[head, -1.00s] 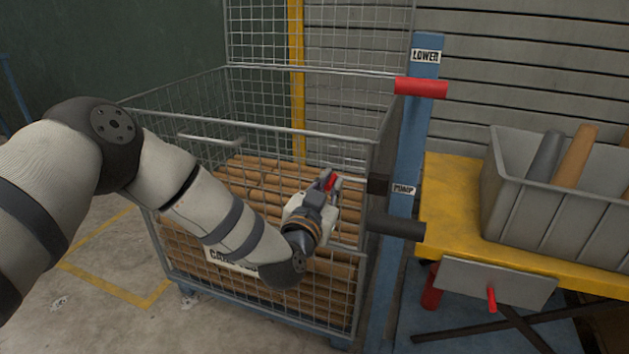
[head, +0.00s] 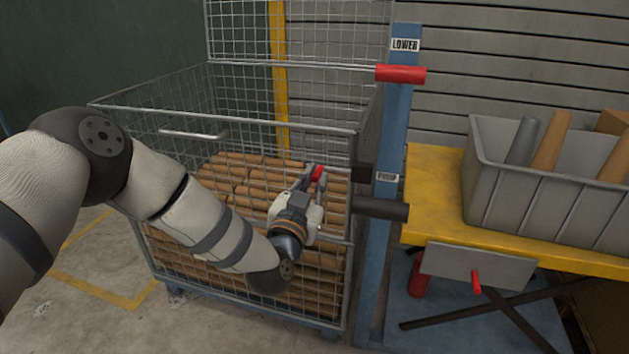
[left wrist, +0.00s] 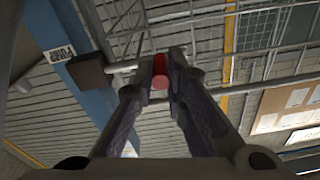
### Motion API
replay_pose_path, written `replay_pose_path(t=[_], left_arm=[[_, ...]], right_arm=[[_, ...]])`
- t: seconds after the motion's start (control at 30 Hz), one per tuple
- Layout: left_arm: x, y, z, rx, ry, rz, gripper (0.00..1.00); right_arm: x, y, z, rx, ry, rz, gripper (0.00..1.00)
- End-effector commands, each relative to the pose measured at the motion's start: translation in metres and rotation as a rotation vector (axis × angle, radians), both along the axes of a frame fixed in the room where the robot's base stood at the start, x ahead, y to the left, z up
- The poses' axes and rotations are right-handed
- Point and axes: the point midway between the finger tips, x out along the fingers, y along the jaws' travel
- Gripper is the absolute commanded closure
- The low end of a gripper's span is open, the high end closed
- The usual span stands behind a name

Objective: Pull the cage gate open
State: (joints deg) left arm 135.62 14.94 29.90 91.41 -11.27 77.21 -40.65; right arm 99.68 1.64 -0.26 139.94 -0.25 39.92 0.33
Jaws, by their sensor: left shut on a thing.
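The wire mesh cage (head: 190,258), part filled with brown tubes (head: 262,172), stands in the middle of the head view. Its front gate has a pale grey horizontal bar handle (head: 195,133) at the upper left. My left gripper (head: 314,178) is at the right part of the cage front. Its fingers are shut on a small red grip (head: 318,172), which also shows between the fingertips in the left wrist view (left wrist: 160,77). I see no clear gap at the gate's edge. My forearm hides part of the lower front. My right gripper is not in view.
A blue post (head: 395,120) with a red lever (head: 400,74) and a dark lever (head: 381,208) stands right of the cage. Beyond it is a yellow table (head: 436,190) with a grey bin (head: 480,180) of tubes. Floor is clear at the lower left.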

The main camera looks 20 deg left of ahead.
Motion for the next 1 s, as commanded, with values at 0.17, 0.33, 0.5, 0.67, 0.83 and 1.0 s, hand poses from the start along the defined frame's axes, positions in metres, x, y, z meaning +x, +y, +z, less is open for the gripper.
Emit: replay_pose_path(t=[0.17,0.33,0.5,0.67,0.83,1.0], left_arm=[[-0.0023,0.0004,-0.0076,0.002,0.018,0.0,1.0],[-0.0026,0.0002,-0.012,0.002,0.011,-0.001,1.0],[-0.0026,0.0007,-0.0097,0.002,0.013,0.0,1.0],[-0.0027,0.0006,-0.0102,0.002,0.015,0.0,1.0],[-0.0027,0.0006,-0.0104,0.003,0.015,-0.001,0.81],[-0.0019,0.0005,-0.0079,0.001,0.009,0.0,0.67]], right_arm=[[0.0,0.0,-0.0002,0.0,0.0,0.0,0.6],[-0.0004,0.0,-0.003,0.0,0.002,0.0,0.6],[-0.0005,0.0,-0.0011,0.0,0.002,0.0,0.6],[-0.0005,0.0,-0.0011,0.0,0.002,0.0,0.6],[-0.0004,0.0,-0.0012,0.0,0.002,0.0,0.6],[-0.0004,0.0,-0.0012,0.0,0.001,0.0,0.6]])
